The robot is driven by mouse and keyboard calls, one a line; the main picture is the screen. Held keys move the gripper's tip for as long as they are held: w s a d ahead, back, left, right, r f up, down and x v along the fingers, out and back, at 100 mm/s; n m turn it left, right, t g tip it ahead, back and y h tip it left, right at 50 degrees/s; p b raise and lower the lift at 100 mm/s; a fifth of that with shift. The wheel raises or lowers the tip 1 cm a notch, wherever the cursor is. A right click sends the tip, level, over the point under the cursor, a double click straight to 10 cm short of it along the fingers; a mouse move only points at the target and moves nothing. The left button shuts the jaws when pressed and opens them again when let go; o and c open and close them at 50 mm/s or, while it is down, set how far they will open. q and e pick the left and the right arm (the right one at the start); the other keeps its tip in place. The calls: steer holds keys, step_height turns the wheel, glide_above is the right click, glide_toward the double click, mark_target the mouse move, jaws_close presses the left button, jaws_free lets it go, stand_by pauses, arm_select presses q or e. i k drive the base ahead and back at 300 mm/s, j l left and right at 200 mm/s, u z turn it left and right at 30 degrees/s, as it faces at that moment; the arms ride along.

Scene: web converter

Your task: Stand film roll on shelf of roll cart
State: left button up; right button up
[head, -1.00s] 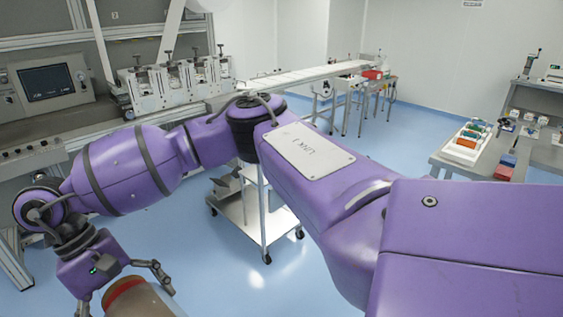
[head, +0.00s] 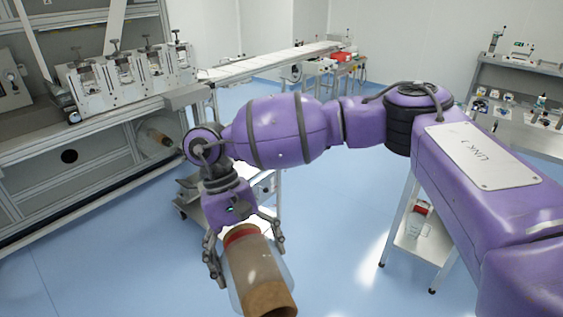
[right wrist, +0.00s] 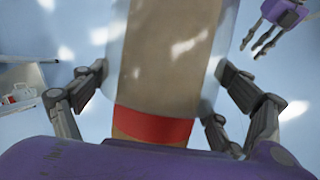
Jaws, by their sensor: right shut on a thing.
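My right gripper (head: 243,250) is shut on the film roll (head: 252,268), a brown cylinder with clear film around it and a red band at the gripper end. The roll is tilted, its far end toward the bottom of the head view. In the right wrist view the fingers flank the roll (right wrist: 165,60) near its red band. A white wheeled cart (head: 189,214), apparently the roll cart, stands behind my right gripper; my arm hides much of its shelves. My left gripper (right wrist: 258,50) shows at the upper right of the right wrist view, fingers apart and empty.
A converter machine (head: 120,75) stands at the left, with another roll (head: 158,137) on its side. Benches line the back. Blue floor between the carts is clear.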

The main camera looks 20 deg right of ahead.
mark_target(240, 171)
steer(key=i+z, duration=0.35)
steer(key=i, duration=0.2)
steer(key=i+j+z, duration=0.1)
steer(key=i+z, duration=0.2)
steer(key=i, duration=0.25)
steer(key=i+j, duration=0.15)
steer(key=i, duration=0.4)
